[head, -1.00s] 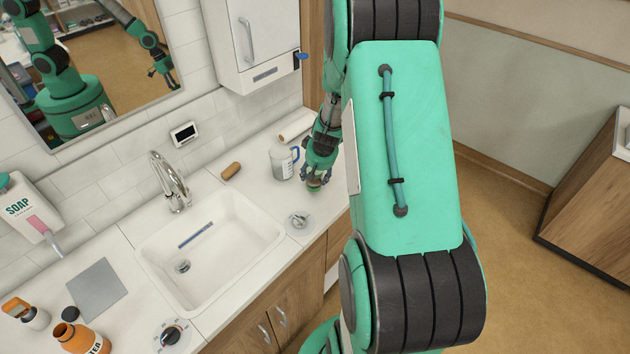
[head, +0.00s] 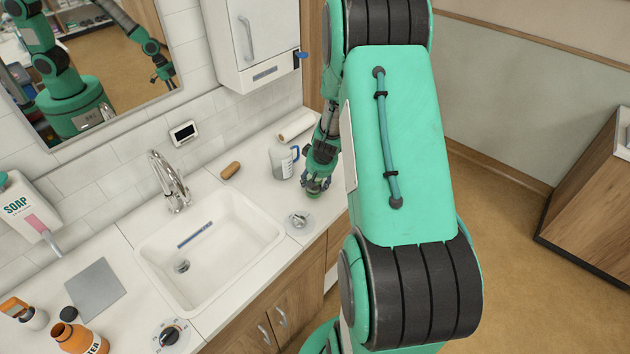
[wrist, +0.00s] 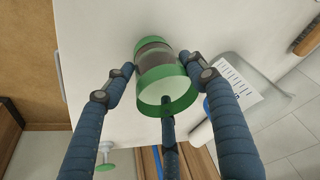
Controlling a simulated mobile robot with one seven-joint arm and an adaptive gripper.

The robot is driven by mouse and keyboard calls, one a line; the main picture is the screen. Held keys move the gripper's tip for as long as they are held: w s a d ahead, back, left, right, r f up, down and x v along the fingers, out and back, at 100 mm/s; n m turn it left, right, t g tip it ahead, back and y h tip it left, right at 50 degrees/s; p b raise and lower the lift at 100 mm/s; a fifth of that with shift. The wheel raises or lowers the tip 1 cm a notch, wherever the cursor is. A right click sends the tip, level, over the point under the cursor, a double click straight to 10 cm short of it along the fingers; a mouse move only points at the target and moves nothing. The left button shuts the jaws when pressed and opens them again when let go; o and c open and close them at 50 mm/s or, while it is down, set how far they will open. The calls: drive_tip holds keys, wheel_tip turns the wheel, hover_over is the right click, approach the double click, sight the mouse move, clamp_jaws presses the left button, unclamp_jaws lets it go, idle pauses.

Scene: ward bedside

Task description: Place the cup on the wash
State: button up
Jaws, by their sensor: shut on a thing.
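My gripper (wrist: 163,95) has its three fingers closed around a green-rimmed, see-through cup (wrist: 163,98) with a greyish band. The cup's open mouth faces the wrist camera. In the head view, my gripper (head: 316,187) is low over the right end of the counter, and the cup is small and mostly hidden by the fingers. I cannot tell if the cup touches the counter. The white wash basin (head: 232,266) is set into the counter to the left of my gripper. A blue strip (head: 195,235) lies in it.
A clear jug with a blue handle (head: 281,163) stands just behind and left of my gripper; it also shows in the wrist view (wrist: 232,85). A small round metal fitting (head: 299,221) lies in front. A tap (head: 170,182) rises behind the basin. A brown brush (head: 230,170) lies near.

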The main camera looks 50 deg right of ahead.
drive_tip(key=o, duration=1.3)
drive_tip(key=shift+c, duration=0.2)
drive_tip(key=shift+r, duration=0.1)
drive_tip(key=shift+r, duration=0.25)
drive_tip(key=p+v, duration=0.1)
drive_tip(key=v, duration=1)
drive_tip(key=shift+s+r+p, duration=0.15)
drive_tip(key=shift+r+p, duration=0.1)
drive_tip(key=shift+p, duration=0.1)
drive_tip(key=shift+a, duration=0.1)
